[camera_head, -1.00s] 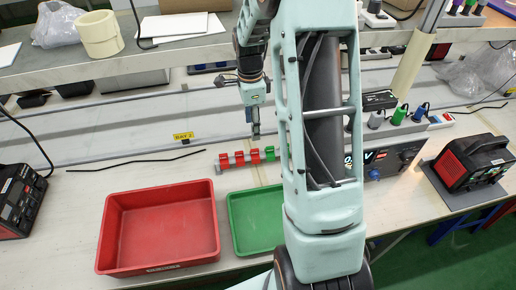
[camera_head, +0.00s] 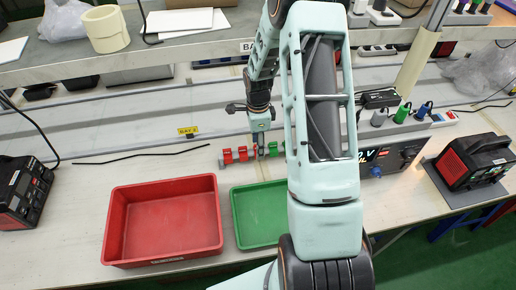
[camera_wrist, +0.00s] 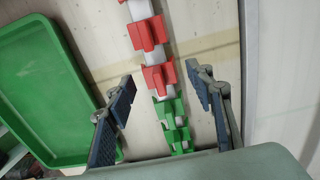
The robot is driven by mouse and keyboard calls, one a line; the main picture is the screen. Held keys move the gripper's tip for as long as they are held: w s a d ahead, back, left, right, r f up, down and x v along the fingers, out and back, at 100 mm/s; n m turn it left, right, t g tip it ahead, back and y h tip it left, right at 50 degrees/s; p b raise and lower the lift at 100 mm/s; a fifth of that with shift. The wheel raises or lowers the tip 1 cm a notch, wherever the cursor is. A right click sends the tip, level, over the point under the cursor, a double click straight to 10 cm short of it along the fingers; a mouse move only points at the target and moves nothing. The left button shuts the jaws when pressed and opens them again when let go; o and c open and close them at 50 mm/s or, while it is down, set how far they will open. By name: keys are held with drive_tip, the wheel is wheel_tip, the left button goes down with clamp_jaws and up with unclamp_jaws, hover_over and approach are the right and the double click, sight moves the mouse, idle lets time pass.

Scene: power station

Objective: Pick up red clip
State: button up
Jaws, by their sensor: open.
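A row of clips sits on a pale rail on the bench, with red clips (camera_head: 227,156) at the left and green clips (camera_head: 277,148) at the right in the head view. My gripper (camera_head: 258,148) is lowered over the row near where red meets green. In the wrist view my gripper (camera_wrist: 160,77) is open, its two dark fingers apart. The lowest red clip (camera_wrist: 158,78) lies between the fingertips, with visible gaps on both sides. Another red clip (camera_wrist: 147,33) lies above it, and green clips (camera_wrist: 170,108) below it.
A red bin (camera_head: 162,220) and a green tray (camera_head: 258,215) stand in front of the row; the tray's rim (camera_wrist: 70,50) also shows in the wrist view. A power supply (camera_head: 390,158) stands to the right. A black cable (camera_head: 140,157) lies to the left.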

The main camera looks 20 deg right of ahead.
drive_tip(key=shift+c, duration=0.7)
drive_tip(key=c, duration=0.8)
drive_tip(key=shift+o, duration=0.2)
